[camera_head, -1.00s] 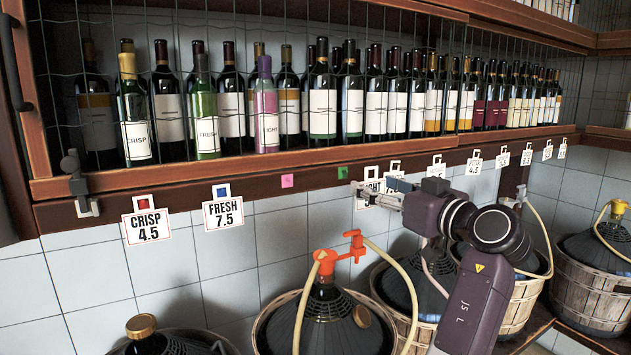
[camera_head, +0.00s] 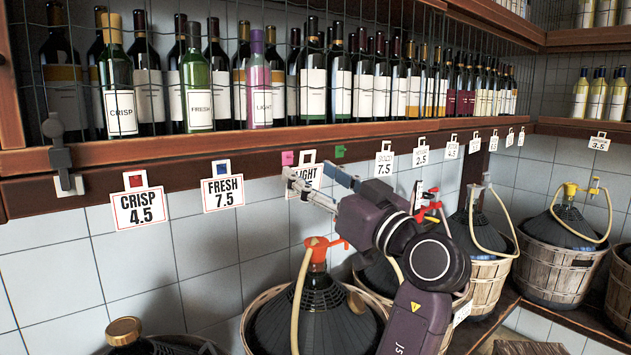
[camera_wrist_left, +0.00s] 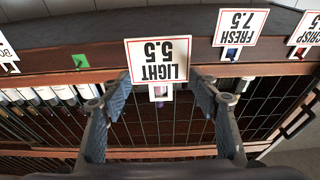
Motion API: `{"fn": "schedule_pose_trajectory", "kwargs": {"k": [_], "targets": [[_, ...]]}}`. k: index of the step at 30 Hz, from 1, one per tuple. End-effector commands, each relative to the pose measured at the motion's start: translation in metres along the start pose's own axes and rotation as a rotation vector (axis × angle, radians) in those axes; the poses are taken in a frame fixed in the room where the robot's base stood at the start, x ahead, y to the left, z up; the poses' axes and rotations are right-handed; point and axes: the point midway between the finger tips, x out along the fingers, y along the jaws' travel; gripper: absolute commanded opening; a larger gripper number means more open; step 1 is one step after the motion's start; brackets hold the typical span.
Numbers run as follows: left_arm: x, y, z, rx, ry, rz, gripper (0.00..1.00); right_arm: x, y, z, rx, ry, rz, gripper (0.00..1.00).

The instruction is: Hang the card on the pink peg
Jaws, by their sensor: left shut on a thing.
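The LIGHT 5.5 card (camera_head: 301,186) is white with a red border. In the head view it is partly hidden behind the fingers of my left gripper (camera_head: 309,174). The left gripper is shut on the card and holds it upright in front of the rail. The pink peg (camera_head: 287,158) shows just left of the card's tab, apart from it in the picture. In the left wrist view the card (camera_wrist_left: 160,58) appears upside down, its tab between the fingers of the left gripper (camera_wrist_left: 158,90); the pink peg is not seen there. My right gripper is not in view.
The CRISP 4.5 card (camera_head: 139,207) and FRESH 7.5 card (camera_head: 223,194) hang on the wooden rail to the left. A green peg (camera_head: 340,151) is to the right, with more cards beyond. Wine bottles stand behind wire mesh above. A demijohn (camera_head: 315,312) sits in a basket below.

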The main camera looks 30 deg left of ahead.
Motion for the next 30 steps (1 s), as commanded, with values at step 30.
{"fn": "schedule_pose_trajectory", "kwargs": {"k": [30], "targets": [[0.046,0.0,0.016,0.0,0.002,0.0,0.33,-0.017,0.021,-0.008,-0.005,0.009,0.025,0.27]]}}
